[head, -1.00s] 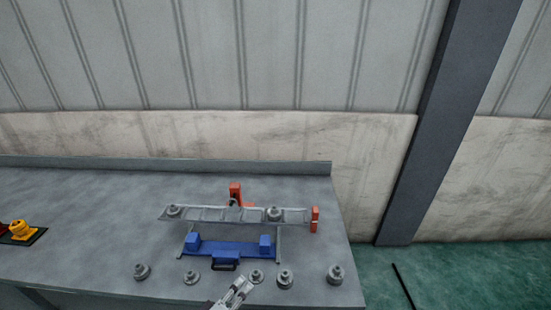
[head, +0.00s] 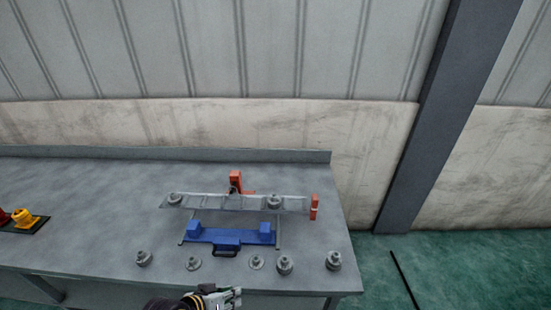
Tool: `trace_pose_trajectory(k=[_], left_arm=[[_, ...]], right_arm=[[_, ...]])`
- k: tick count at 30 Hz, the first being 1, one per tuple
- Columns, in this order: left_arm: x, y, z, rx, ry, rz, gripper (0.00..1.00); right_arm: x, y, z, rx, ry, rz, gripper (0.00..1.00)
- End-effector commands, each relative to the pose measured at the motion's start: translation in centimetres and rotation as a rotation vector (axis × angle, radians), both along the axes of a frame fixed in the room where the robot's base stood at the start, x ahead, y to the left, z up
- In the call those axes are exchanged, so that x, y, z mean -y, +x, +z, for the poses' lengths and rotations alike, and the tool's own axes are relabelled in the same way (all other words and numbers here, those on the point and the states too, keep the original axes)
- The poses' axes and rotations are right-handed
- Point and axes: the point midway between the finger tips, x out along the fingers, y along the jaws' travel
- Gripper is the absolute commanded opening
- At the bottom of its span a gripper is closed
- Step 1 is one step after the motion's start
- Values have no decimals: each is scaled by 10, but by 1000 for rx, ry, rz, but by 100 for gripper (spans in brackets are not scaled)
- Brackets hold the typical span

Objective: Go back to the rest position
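My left gripper (head: 230,298) is at the bottom edge of the head view, in front of the table's front edge. It appears to hold nothing, but I cannot tell how far its fingers are apart. My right gripper is not in view. On the grey table (head: 90,215) stands a long grey rail (head: 225,202) with one round metal part (head: 175,198) near its left end and another (head: 274,201) right of its middle. A blue fixture (head: 230,236) with a dark handle is in front of the rail.
Several grey metal parts sit along the table's front, including one at the left (head: 143,258) and one at the right (head: 333,261). A yellow part (head: 26,218) stands far left. The table's middle left is clear.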

Motion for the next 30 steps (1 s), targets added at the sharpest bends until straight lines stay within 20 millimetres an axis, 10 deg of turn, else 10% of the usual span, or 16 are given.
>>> trace_pose_trajectory(k=[15, 30], left_arm=[[-70, -30, 4, -164, 335, -7, 19], [-94, -39, -8, -237, 433, 10, 19]], right_arm=[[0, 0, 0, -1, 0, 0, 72], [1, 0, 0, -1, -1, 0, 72]])
